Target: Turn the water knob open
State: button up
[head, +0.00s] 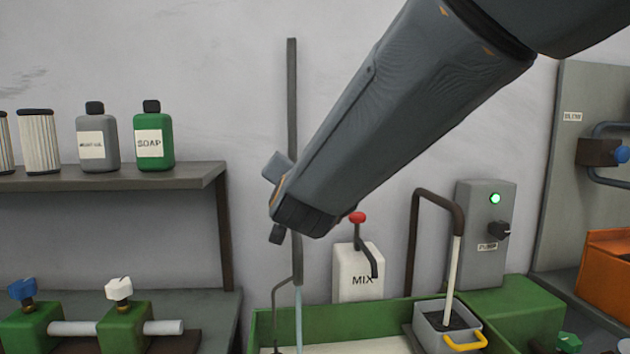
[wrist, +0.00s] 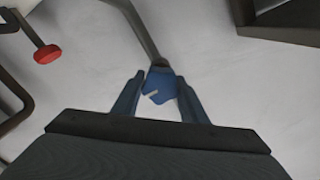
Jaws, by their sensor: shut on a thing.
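The water knob (wrist: 160,85) is blue and sits at the end of a grey pipe in the wrist view. My gripper (wrist: 158,79) has one finger on each side of it and is shut on it. In the head view my forearm and wrist cover the knob and the fingers. The upright grey pipe (head: 292,110) runs down the wall behind my wrist. A thin, pale bluish strip (head: 298,315) hangs below the pipe; I cannot tell if it is water.
A white MIX box (head: 358,275) with a red-topped lever (head: 357,218) stands right of the pipe. A green basin (head: 335,322) lies below. A shelf (head: 120,178) with bottles is at left. A grey pump box (head: 484,235) is at right.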

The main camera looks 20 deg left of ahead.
jog(key=shift+m, duration=0.4)
jog(key=o, duration=1)
jog(key=shift+o, duration=0.2)
jog(key=b+v, duration=0.1)
jog(key=v, duration=0.6)
jog(key=shift+s+d, duration=0.2)
jog(key=shift+s, duration=0.15)
